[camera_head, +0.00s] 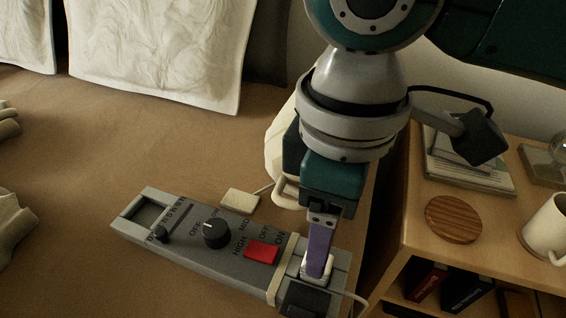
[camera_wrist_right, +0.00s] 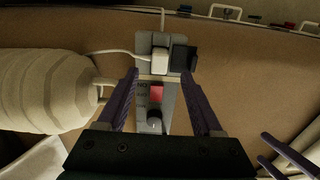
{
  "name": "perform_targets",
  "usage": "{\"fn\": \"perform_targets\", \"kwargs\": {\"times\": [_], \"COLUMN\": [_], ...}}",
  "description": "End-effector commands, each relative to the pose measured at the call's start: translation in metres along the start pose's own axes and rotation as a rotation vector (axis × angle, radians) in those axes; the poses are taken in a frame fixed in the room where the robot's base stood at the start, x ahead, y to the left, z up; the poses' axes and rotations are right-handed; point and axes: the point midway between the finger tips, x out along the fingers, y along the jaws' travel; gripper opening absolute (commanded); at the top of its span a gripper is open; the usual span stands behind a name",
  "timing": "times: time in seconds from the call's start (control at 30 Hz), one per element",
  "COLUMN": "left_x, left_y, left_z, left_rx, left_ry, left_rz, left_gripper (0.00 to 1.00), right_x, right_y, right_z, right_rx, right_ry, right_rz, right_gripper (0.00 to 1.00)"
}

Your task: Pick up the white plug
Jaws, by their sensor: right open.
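The white plug (camera_head: 318,269) stands in a socket at the right end of a grey power strip (camera_head: 190,255). In the right wrist view the plug (camera_wrist_right: 161,59) shows with its white cord leading left. My right gripper (camera_head: 319,262) is over it, pointing down, and one purple finger covers part of it in the head view. In the right wrist view the right gripper (camera_wrist_right: 160,74) is open, with the plug between its fingertips; contact cannot be told. Two purple fingers, apparently of my left gripper (camera_wrist_right: 262,146), show apart at the lower right; that gripper is outside the head view.
A black plug (camera_head: 305,298) sits right beside the white one. The strip carries a red switch (camera_head: 262,251) and a black knob (camera_head: 215,234). A pale ribbed lamp (camera_wrist_right: 45,90) stands close by. A wooden shelf (camera_head: 410,215) with a mug (camera_head: 545,228) is at right.

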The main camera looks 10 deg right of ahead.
Motion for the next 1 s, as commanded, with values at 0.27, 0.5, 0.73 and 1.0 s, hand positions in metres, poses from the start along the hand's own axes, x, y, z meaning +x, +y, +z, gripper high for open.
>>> {"fn": "perform_targets", "kwargs": {"times": [0.27, 0.5, 0.73, 1.0], "left_x": [0.025, 0.026, 0.026, 0.026], "left_y": [0.001, 0.001, 0.001, 0.001], "left_z": [0.008, 0.009, 0.009, 0.009], "left_rx": [0.000, 0.000, 0.000, 0.000], "left_ry": [0.000, -0.001, -0.001, -0.001], "left_rz": [0.000, 0.000, 0.000, 0.000], "left_gripper": [1.00, 1.00, 1.00, 1.00], "right_x": [0.042, 0.050, 0.050, 0.050], "right_y": [-0.001, -0.001, -0.001, 0.000], "right_z": [-0.001, -0.001, -0.001, -0.001], "right_rx": [-0.001, -0.002, -0.002, -0.001], "right_ry": [-0.001, 0.001, 0.001, 0.001], "right_rz": [0.000, 0.001, 0.001, 0.001], "right_gripper": [0.68, 0.68, 0.49, 0.19]}}
